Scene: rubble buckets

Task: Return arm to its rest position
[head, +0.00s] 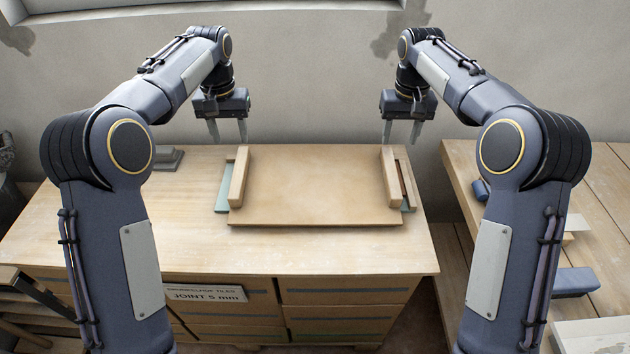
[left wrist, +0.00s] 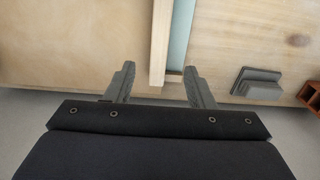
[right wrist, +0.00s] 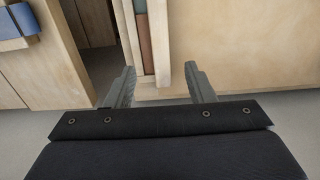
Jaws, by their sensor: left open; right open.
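My left gripper (head: 228,132) is open and empty above the back edge of the wooden table, near the far end of the board's left rail. In the left wrist view its two fingers (left wrist: 158,88) are spread, with the end of a wooden rail (left wrist: 161,45) showing between them. My right gripper (head: 404,132) is open and empty above the table's back edge, near the far end of the right rail. In the right wrist view its fingers (right wrist: 160,88) are spread, with a wooden rail (right wrist: 160,40) showing between them. Both arms are raised and bent over the table.
A wooden board (head: 312,195) with a left rail (head: 239,178) and a right rail (head: 391,176) lies on the table (head: 110,225). A grey block (head: 168,158) stands at the back left. A side table (head: 600,210) at right holds blue pieces (head: 575,282). A wall stands behind.

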